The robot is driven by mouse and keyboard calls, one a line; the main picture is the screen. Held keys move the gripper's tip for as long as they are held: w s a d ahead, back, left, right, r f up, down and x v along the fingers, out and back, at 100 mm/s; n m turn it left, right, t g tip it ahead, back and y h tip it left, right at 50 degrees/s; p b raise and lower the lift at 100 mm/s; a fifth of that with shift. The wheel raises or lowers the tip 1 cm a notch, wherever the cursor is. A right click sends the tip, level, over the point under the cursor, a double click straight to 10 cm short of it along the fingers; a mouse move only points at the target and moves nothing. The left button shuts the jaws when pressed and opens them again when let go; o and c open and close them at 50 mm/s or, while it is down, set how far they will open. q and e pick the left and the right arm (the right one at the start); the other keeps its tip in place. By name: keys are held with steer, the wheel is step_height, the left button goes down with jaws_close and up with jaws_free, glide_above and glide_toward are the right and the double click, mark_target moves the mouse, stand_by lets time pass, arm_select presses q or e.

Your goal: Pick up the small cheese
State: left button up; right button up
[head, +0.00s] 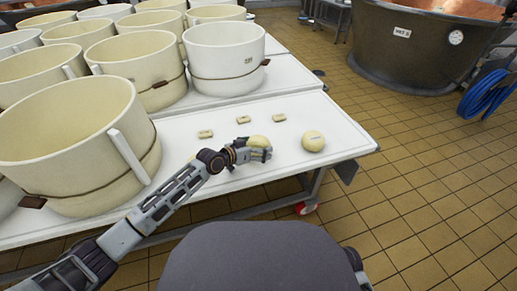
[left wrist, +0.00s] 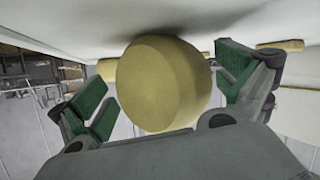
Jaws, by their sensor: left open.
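A round pale yellow cheese (head: 257,140) sits on the white table, partly hidden behind my left gripper (head: 262,152) in the head view. In the left wrist view this cheese (left wrist: 163,85) fills the space between the two green-padded fingers of the left gripper (left wrist: 168,82). The fingers are open, one on each side of it, with a visible gap at least on the right side. A second round cheese (head: 313,141) of similar look stands to the right, apart from the gripper. My right gripper is not in view.
Three small flat blocks lie behind the cheeses: a left one (head: 205,134), a middle one (head: 243,119) and a right one (head: 279,118). Large cream tubs (head: 75,140) crowd the left and back of the white table (head: 345,145). A copper vat (head: 410,45) stands beyond on the tiled floor.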

mark_target(259, 138)
arm_select(q)
steer(key=shift+w+d, duration=0.15)
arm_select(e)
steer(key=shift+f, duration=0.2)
arm_select(q)
steer(key=c, duration=1.3)
steer(key=shift+o, duration=0.2)
steer(key=shift+r, duration=0.15)
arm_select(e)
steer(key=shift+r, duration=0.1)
arm_select(q)
steer(key=shift+r+p, duration=0.3)
steer(key=shift+r, duration=0.2)
step_height(259, 138, up, 7)
steer(key=p, duration=0.3)
steer(key=shift+r, duration=0.9)
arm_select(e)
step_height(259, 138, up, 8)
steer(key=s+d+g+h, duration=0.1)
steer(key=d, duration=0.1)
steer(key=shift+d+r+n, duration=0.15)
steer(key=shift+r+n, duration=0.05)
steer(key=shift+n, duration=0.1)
arm_select(q)
steer(key=shift+f, duration=0.1)
